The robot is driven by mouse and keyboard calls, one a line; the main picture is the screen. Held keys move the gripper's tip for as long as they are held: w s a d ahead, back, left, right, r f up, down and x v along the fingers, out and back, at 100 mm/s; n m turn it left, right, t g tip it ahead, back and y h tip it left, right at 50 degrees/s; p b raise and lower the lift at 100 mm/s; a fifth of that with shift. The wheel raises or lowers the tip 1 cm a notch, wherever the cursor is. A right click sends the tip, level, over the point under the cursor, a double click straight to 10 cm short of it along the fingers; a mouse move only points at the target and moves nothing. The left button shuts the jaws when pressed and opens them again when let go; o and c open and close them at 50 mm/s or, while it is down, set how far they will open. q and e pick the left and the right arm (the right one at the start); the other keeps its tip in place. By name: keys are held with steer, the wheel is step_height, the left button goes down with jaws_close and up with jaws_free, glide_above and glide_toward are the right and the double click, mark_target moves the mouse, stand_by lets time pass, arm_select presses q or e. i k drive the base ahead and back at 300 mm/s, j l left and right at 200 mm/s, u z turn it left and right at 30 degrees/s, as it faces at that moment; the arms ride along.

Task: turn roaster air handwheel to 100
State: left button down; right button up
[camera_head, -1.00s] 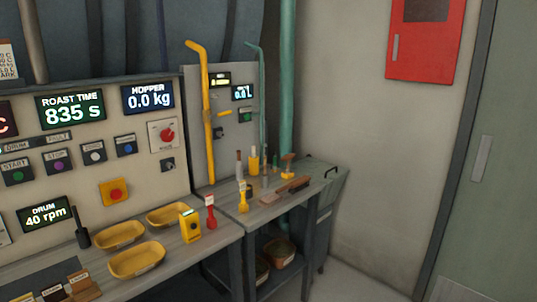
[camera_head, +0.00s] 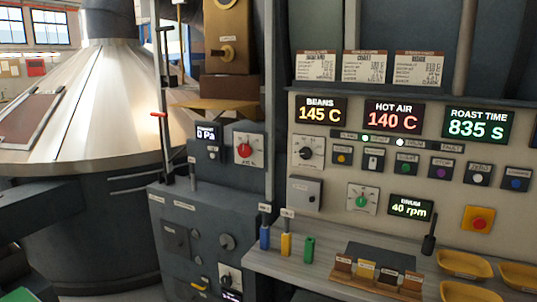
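I cannot pick out the roaster air handwheel for certain. A red knob on a white dial plate (camera_head: 245,149) sits on the dark cabinet beside a small display (camera_head: 207,134) reading 0 Pa. A round grey knob (camera_head: 227,241) and another white dial (camera_head: 229,277) are lower on this cabinet. A brass-coloured handle (camera_head: 226,52) sticks out of a brown housing above. The main panel has a black-knob dial (camera_head: 306,153) and a green-knob dial (camera_head: 362,199). Their scale marks are too small to read.
Displays show beans (camera_head: 319,113) 145 C, hot air (camera_head: 393,117) 140 C and roast time (camera_head: 477,124) 835 s. A large metal cone-topped vessel (camera_head: 85,95) stands left. The bench (camera_head: 270,262) holds small coloured tools, a sample rack (camera_head: 378,271) and yellow trays (camera_head: 465,264).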

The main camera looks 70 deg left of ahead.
mark_target(244, 150)
steer(key=u, duration=2.45)
steer(key=i+j+u, duration=0.35)
steer(key=i+j, duration=0.2)
steer(key=j, duration=0.15)
steer(key=i+j+u, duration=0.3)
steer(key=i+j, duration=0.25)
steer(key=i, duration=0.05)
